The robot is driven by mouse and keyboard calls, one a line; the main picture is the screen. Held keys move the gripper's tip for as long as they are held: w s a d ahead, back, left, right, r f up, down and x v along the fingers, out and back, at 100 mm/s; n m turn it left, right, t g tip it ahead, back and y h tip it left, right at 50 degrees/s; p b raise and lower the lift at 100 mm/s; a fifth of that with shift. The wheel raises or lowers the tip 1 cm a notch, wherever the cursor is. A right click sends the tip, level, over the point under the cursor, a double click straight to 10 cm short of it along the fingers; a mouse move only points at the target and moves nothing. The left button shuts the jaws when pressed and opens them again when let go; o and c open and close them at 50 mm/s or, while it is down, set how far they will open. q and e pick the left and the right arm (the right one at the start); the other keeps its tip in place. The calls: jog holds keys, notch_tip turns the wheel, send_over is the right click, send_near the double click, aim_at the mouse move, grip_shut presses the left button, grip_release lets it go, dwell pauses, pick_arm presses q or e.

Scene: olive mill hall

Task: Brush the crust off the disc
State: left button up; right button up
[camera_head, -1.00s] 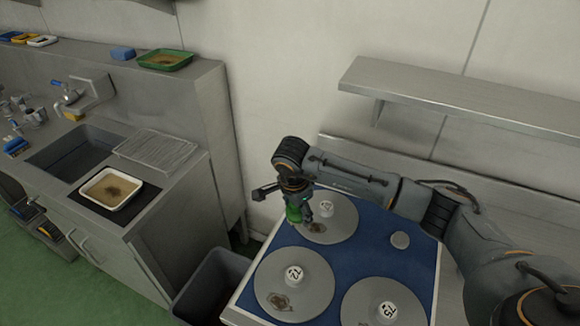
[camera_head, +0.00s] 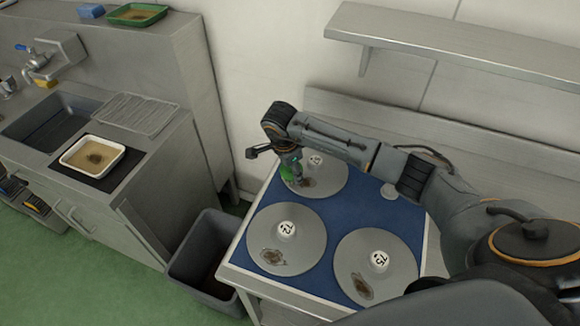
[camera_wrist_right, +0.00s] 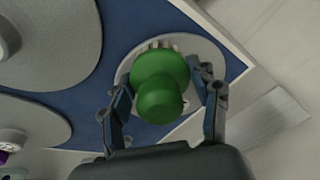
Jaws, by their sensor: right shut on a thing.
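Three grey discs with numbered white knobs lie on a blue mat (camera_head: 336,222). Each has a brown crust patch: the far disc (camera_head: 332,182), the near left disc (camera_head: 309,235) and the near right disc (camera_head: 400,262). My right gripper (camera_head: 290,170) is at the left edge of the far disc, shut on a brush with a green handle (camera_head: 286,186). In the right wrist view the brush (camera_wrist_right: 160,85) sits between my fingers, its pale bristles over a round grey surface (camera_wrist_right: 212,52) near the mat's corner. Whether the bristles touch is hidden. My left gripper is out of view.
A grey bin (camera_head: 208,262) stands left of the table. Further left are a sink (camera_head: 52,122), a wire rack (camera_head: 139,114) and a white tray (camera_head: 92,157) of brownish contents. A shelf (camera_head: 450,45) runs along the wall. A small grey round piece (camera_head: 389,191) lies on the mat.

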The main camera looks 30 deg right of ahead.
dwell(0.4)
jog(key=shift+b+x, duration=1)
